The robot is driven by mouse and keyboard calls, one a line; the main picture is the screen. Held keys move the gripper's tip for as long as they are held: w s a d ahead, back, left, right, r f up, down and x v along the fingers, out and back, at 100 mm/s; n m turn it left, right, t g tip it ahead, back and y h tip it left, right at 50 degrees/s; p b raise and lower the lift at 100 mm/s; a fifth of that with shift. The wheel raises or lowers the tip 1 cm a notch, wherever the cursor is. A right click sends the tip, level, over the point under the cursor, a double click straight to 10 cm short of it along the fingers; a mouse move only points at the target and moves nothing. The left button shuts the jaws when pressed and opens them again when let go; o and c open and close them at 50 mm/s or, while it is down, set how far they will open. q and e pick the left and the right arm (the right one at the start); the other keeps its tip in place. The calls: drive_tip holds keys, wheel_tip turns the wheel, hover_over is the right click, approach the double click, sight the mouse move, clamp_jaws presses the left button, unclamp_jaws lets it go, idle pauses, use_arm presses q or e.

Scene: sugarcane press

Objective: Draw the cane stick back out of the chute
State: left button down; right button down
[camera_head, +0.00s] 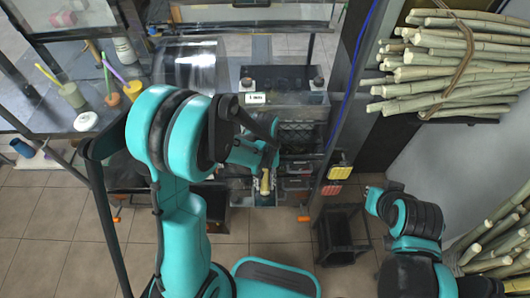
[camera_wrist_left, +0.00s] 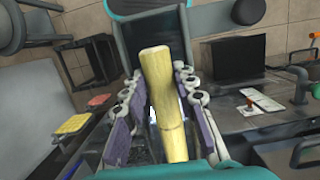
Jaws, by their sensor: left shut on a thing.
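The cane stick (camera_wrist_left: 158,75) is a pale yellow-green rod between the purple-padded fingers of my left gripper (camera_wrist_left: 160,118) in the left wrist view. Its cut end is visible and stands clear of the fingers; its other end is hidden at the lower picture edge. In the head view the short cane stick (camera_head: 265,181) shows at my left gripper (camera_head: 264,190), in front of the press (camera_head: 288,100). I cannot make out the chute opening or whether the stick is inside it. My right gripper (camera_head: 373,199) is apart, at the right; its fingers are unclear.
Bundled canes (camera_head: 450,65) lie at the upper right, with more canes (camera_head: 495,245) below. A side table (camera_head: 40,108) at the left holds cups. Yellow and red blocks (camera_head: 339,172) sit right of the press. A dark stool (camera_head: 340,235) stands on the tiled floor.

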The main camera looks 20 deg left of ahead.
use_arm(q)
drive_tip(key=shift+s, duration=0.1)
drive_tip(key=shift+s+d+f, duration=0.1)
drive_tip(key=shift+s, duration=0.25)
drive_tip(key=s+d+b, duration=0.1)
drive_tip(key=s+d, duration=0.2)
drive_tip(key=s, duration=0.8)
drive_tip(key=shift+s+d, duration=0.15)
drive_tip(key=shift+s, duration=0.1)
idle(1.1)
drive_tip(key=c, duration=1.1)
unclamp_jaws()
